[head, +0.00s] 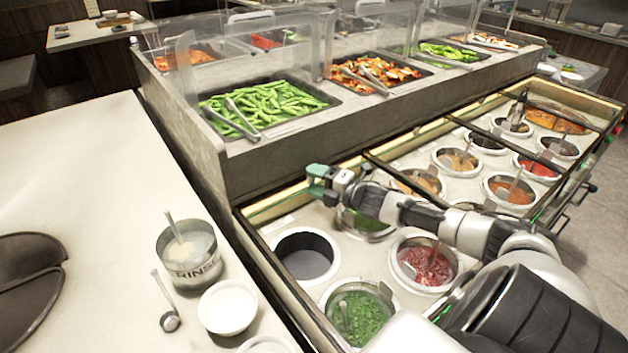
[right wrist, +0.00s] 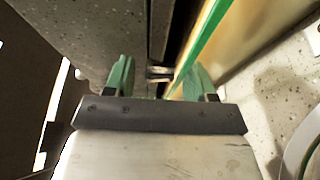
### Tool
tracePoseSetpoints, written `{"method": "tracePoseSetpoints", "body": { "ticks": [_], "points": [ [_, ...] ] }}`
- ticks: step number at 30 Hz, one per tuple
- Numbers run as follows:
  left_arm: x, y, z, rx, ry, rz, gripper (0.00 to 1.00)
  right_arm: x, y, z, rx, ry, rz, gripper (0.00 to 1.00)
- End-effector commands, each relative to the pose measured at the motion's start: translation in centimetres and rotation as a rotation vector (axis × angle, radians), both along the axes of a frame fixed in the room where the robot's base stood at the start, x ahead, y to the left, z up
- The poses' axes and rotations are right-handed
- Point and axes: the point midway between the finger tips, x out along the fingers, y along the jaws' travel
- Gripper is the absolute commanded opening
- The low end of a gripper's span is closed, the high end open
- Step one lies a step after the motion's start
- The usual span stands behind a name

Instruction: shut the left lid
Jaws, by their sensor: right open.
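My right gripper (head: 322,182) is at the back left corner of the sauce-well counter, beside the stone side of the raised food bar. Its green fingers are apart in the right wrist view (right wrist: 160,82). A small metallic piece (right wrist: 160,72) shows between the fingertips; I cannot tell if they touch it. A green strip (right wrist: 205,35), perhaps a glass edge, runs past the right finger. The left lid is hard to make out; a dark frame (head: 268,262) runs along the left section's side. The wells below show clearly. My left gripper is not in view.
An empty dark well (head: 306,258), a green-herb well (head: 362,316) and a red-sauce well (head: 424,266) sit in the left section. A metal RINSE pot (head: 190,270), white bowl (head: 228,308) and ladle (head: 168,320) stand on the pale side counter. Glass guards (head: 212,72) top the food bar.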

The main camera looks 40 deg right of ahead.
Motion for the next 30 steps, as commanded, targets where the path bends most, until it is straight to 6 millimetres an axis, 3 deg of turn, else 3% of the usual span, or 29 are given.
{"method": "tracePoseSetpoints", "body": {
  "ticks": [12,23,30],
  "points": [
    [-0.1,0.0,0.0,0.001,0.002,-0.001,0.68,0.6,0.2,0.0,-0.001,0.001,0.000,0.55],
    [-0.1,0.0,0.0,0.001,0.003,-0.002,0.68,0.6,0.1,0.1,-0.001,-0.001,0.000,0.00],
    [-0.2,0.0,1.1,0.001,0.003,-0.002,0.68,-0.3,0.3,0.4,0.002,0.000,0.002,0.00]
  ]
}}
